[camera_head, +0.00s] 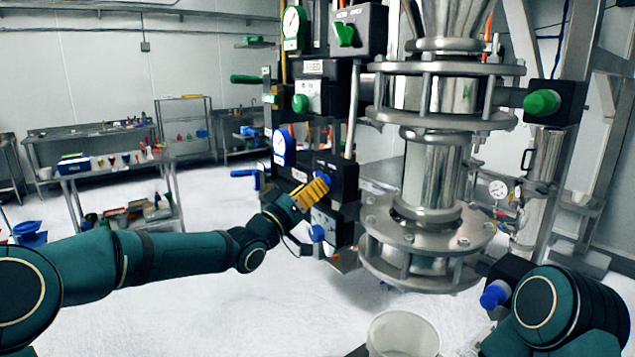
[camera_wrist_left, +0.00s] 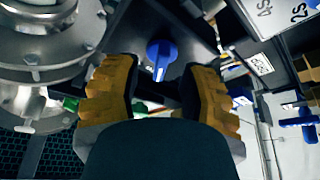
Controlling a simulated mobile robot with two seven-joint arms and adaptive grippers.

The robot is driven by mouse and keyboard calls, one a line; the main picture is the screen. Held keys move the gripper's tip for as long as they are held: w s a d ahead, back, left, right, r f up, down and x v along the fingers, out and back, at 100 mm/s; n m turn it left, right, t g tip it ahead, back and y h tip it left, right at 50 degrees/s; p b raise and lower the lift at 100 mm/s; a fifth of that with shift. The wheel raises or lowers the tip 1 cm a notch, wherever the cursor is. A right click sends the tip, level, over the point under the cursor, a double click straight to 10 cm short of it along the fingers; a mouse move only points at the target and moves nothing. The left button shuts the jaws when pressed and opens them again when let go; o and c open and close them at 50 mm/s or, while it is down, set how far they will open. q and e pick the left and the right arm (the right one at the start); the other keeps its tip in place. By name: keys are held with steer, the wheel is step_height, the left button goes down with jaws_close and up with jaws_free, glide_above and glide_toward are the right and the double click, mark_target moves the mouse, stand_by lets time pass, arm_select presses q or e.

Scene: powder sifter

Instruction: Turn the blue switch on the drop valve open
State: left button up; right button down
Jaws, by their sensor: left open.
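A blue switch (camera_wrist_left: 161,55) with a white pointer mark sits on a dark control box, between and just beyond my left gripper's fingertips in the left wrist view. In the head view this blue switch (camera_head: 323,183) shows partly, behind the yellow fingers. My left gripper (camera_head: 311,192) is open at the front of the box; its two yellow fingers (camera_wrist_left: 163,76) stand apart on either side of the switch. I cannot tell whether they touch it. The label by the switch is too small to read. My right gripper is not in view.
The steel sifter column (camera_head: 428,175) with wide flanges stands close right of the box. A second blue knob (camera_head: 317,233) lies just below. Green knobs (camera_head: 541,102) sit higher up. A white bucket (camera_head: 402,335) stands below. The floor at left is clear up to a cart (camera_head: 120,168).

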arm_select(q)
steer(key=shift+x, duration=1.1)
steer(key=shift+a, duration=0.1)
jaws_close()
